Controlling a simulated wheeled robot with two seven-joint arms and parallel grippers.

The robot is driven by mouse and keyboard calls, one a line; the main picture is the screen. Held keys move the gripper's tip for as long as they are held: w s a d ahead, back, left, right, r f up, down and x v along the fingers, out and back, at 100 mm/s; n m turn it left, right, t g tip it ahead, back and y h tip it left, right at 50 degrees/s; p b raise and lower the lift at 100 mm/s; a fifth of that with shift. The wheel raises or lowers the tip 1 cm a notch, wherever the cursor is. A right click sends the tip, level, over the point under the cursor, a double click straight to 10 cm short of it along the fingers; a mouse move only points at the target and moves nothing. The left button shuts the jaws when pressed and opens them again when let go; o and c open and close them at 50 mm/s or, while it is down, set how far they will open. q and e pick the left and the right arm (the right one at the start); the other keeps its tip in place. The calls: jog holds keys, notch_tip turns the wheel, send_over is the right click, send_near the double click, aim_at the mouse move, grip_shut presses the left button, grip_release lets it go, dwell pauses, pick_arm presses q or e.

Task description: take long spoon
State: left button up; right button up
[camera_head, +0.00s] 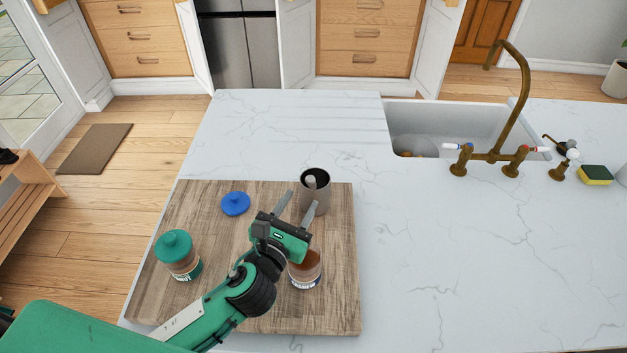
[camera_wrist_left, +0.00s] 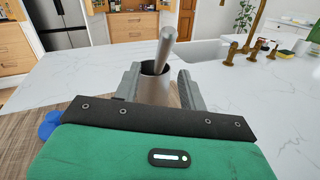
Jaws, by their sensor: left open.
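A grey cup (camera_head: 316,201) stands upright at the back right of the wooden board. The long spoon (camera_head: 311,181) stands in it with its handle end up. In the left wrist view the spoon (camera_wrist_left: 166,48) rises from the cup (camera_wrist_left: 156,86), tilted slightly right. My left gripper (camera_head: 297,207) is open just in front of the cup, its fingers pointing toward it. In the wrist view the left gripper's fingers (camera_wrist_left: 159,82) appear on either side of the cup and spoon. I see no contact with the spoon. The spoon's lower part is hidden in the cup.
The wooden board (camera_head: 208,230) also holds a blue lid (camera_head: 235,204), a green-lidded jar (camera_head: 178,255) and an open jar (camera_head: 306,271) with brown contents, partly under my left gripper. The white counter (camera_head: 440,240) is clear to the right. A sink (camera_head: 440,120) and brass faucet (camera_head: 520,85) lie beyond.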

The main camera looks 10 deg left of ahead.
aim_at(312, 188)
pick_arm(q)
jog(key=w+p, duration=0.1)
jog(key=w, duration=0.2)
jog(key=w+d+p, duration=0.1)
jog(key=w, duration=0.2)
jog(key=shift+w+d+r+p, duration=0.15)
jog(key=shift+w+d+p, duration=0.05)
jog(key=shift+p, duration=0.1)
jog(key=shift+w, duration=0.3)
pick_arm(e)
jog(key=r, duration=0.1)
jog(key=w+r, duration=0.1)
jog(key=r, duration=0.1)
jog(key=shift+w+d, duration=0.35)
pick_arm(q)
jog(key=shift+s, duration=0.1)
grip_shut()
pick_arm(e)
jog(key=shift+a, duration=0.1)
